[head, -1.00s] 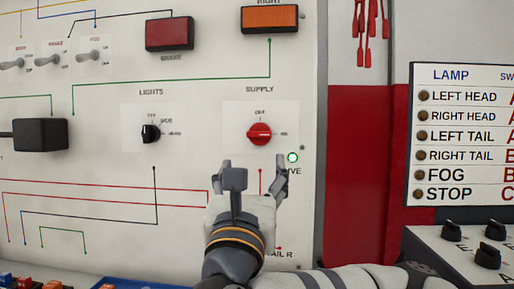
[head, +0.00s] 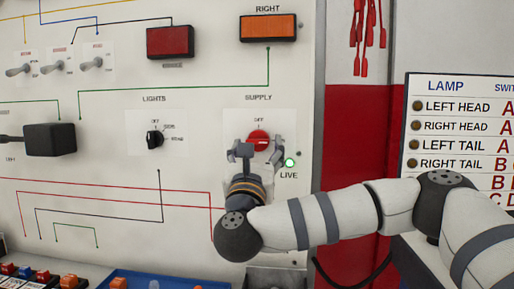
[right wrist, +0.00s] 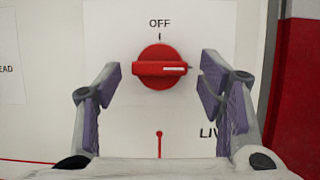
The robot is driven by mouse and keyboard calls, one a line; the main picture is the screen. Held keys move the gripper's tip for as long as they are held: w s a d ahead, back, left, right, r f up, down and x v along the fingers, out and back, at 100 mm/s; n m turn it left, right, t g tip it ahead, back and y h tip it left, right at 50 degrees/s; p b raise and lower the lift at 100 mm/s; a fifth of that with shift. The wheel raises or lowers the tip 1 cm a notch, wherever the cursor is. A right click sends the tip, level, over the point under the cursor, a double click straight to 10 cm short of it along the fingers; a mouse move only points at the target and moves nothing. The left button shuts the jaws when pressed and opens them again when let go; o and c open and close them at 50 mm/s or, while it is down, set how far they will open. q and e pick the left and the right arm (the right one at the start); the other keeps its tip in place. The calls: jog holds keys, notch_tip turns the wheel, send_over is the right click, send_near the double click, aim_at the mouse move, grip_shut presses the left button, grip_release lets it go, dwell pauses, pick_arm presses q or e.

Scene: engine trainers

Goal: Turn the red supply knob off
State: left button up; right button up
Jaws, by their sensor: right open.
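The red supply knob (head: 259,137) is on the white panel (head: 120,115), under the "SUPPLY" label. In the right wrist view the knob (right wrist: 160,67) has its bar lying level, with the white mark pointing right, away from "OFF" above it. My right gripper (head: 260,151) is open in front of the knob, its fingers partly covering the knob's lower part. In the right wrist view the fingers (right wrist: 160,78) stand left and right of the knob, with a gap on each side. My left gripper is not in view.
The green "LIVE" light (head: 290,163) is lit, just right of my gripper. A black lights knob (head: 154,139) is to the left. A lamp chart (head: 460,125) stands at the right. A blue tray (head: 130,280) with small parts lies below the panel.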

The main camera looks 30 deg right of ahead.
jog(key=c, duration=1.2)
